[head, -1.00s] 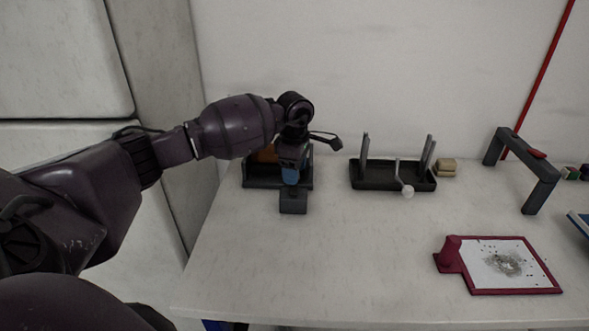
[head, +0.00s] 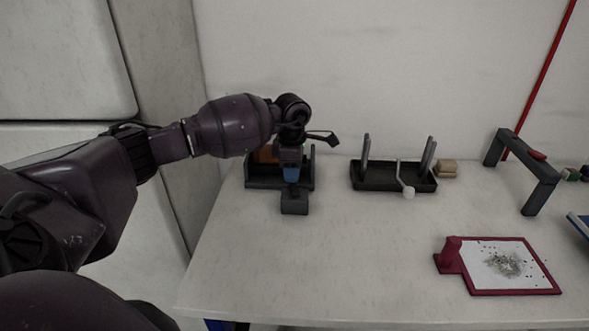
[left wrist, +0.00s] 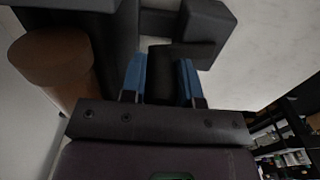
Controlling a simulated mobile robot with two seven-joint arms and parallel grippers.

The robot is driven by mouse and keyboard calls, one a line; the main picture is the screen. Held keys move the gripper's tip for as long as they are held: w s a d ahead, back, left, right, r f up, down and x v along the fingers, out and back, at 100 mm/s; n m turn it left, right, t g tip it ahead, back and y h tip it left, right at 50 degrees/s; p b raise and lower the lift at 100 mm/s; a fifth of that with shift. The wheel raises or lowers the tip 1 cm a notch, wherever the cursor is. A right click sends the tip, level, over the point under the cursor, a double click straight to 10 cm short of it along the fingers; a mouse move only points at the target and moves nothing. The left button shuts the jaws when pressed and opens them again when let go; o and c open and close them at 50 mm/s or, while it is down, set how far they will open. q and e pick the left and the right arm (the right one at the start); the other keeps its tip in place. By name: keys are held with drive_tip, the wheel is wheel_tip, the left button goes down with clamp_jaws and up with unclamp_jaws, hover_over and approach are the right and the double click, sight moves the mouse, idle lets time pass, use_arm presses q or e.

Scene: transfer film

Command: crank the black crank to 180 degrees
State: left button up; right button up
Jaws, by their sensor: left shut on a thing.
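A dark holder (head: 262,184) with an orange-brown roll (head: 266,154) stands at the back left of the table. In the left wrist view the roll (left wrist: 52,62) is a brown cylinder at the left. My left gripper (head: 291,174), with blue fingers, points down at the holder's front side. In the left wrist view my left gripper (left wrist: 161,80) is shut on the black crank (left wrist: 160,72), with a finger on each side of its handle. A dark block (head: 294,204) shows just below the fingers. The gripper hides much of the crank, so its angle is unclear.
A second dark tray (head: 378,181) with two uprights and a white-knobbed crank (head: 408,192) stands to the right. A tan block (head: 447,168), a grey arch (head: 525,168) and a red-framed board (head: 482,291) are farther right. The table's front middle is clear.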

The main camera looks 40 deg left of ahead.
use_arm(q)
drive_tip(key=n, duration=0.2)
drive_tip(key=s+a+n+p, duration=0.1)
drive_tip(key=shift+s+r+n, duration=0.1)
drive_tip(key=shift+r+n, duration=0.1)
drive_tip(key=shift+n, duration=0.2)
drive_tip(key=n, duration=0.1)
drive_tip(key=s+n+p, duration=0.1)
drive_tip(key=n, duration=0.1)
drive_tip(key=shift+s+a+n+p, duration=0.15)
drive_tip(key=shift+s+n+p, duration=0.05)
drive_tip(key=shift+n+p, duration=0.1)
drive_tip(key=n, duration=0.1)
drive_tip(key=s+n+p, duration=0.1)
drive_tip(key=shift+n, duration=0.3)
drive_tip(key=n, duration=0.2)
drive_tip(key=s+n+p, duration=0.1)
drive_tip(key=shift+s+n, duration=0.2)
drive_tip(key=shift+n, duration=0.2)
drive_tip(key=shift+s+d+f+n+p, duration=0.1)
drive_tip(key=shift+s+d+n+p, duration=0.15)
drive_tip(key=shift+n+p, duration=0.35)
drive_tip(key=shift+n, duration=0.3)
